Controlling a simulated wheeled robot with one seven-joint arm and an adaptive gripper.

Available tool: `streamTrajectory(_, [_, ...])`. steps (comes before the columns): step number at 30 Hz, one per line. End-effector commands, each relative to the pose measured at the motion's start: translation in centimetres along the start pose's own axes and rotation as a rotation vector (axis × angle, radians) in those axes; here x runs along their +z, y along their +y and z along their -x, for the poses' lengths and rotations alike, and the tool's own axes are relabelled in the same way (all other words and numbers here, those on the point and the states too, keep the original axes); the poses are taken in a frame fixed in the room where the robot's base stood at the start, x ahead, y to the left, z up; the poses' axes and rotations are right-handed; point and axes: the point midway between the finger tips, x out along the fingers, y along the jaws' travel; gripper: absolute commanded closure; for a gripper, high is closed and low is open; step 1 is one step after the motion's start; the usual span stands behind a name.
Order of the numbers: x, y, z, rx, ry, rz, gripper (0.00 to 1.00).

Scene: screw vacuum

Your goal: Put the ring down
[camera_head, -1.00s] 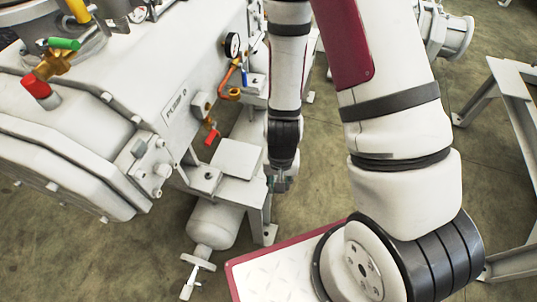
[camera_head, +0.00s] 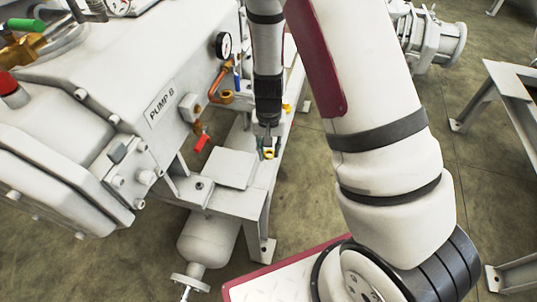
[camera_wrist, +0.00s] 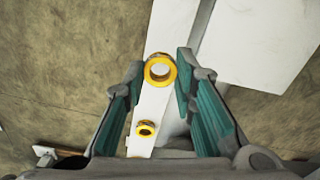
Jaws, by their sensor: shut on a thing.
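A yellow ring (camera_wrist: 148,72) sits between the fingertips of my gripper (camera_wrist: 160,76) in the wrist view. A pale round shape shows through its hole; I cannot tell if it is a peg. My gripper is shut on this ring, with teal pads on either side. In the head view my gripper (camera_head: 268,148) is over the narrow white beam (camera_head: 262,178) beside the pump, with yellow at its tip. Whether the ring touches the beam is unclear.
The white pump labelled PUMP B (camera_head: 140,110) stands left of my gripper, with a red-handled valve (camera_head: 202,140) and a gauge (camera_head: 223,45). A flat plate (camera_head: 229,169) adjoins the beam. A metal stand (camera_head: 515,85) is at right. Open floor (camera_head: 310,190) lies between.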

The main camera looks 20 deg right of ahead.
Motion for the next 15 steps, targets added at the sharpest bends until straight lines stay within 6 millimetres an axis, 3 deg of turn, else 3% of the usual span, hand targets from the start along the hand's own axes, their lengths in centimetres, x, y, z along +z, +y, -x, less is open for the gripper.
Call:
streamTrajectory(6, [-1.5,-0.2,-0.2,0.000,0.002,0.000,0.90])
streamTrajectory(12, [-1.2,-0.2,-3.4,0.001,-0.001,0.000,0.90])
streamTrajectory(15, [-1.2,-0.2,-3.7,0.000,0.000,-0.001,0.90])
